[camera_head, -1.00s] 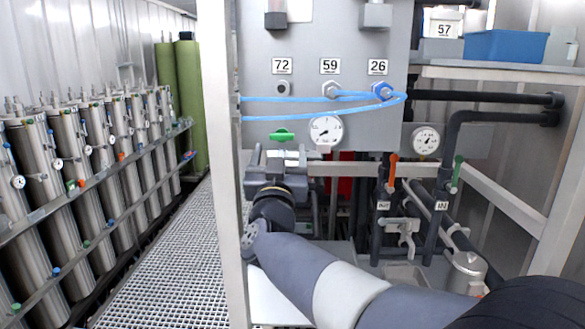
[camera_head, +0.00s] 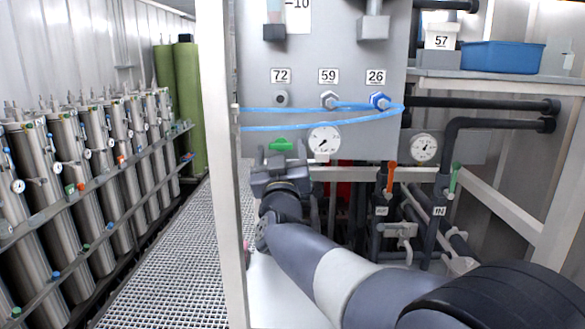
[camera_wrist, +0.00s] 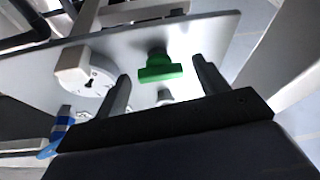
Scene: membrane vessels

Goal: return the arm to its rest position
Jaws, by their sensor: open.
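My gripper (camera_head: 280,160) is in front of the lower edge of the grey panel, just below a green valve handle (camera_head: 281,144). In the wrist view its two fingers (camera_wrist: 160,70) stand apart, with the green handle (camera_wrist: 160,68) showing in the gap between them. I see nothing held. Whether the fingers touch the handle cannot be told. My arm reaches from the lower right of the head view up to the gripper, bent, with the dark elbow part at the lower right.
A white upright post (camera_head: 222,180) stands close left of my arm. A gauge (camera_head: 323,140) sits right of the handle. Blue hoses (camera_head: 300,127) cross the panel (camera_head: 350,100). Pipes with an orange lever (camera_head: 391,177) and a green lever (camera_head: 455,178) stand right. The grated walkway (camera_head: 165,260) is clear.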

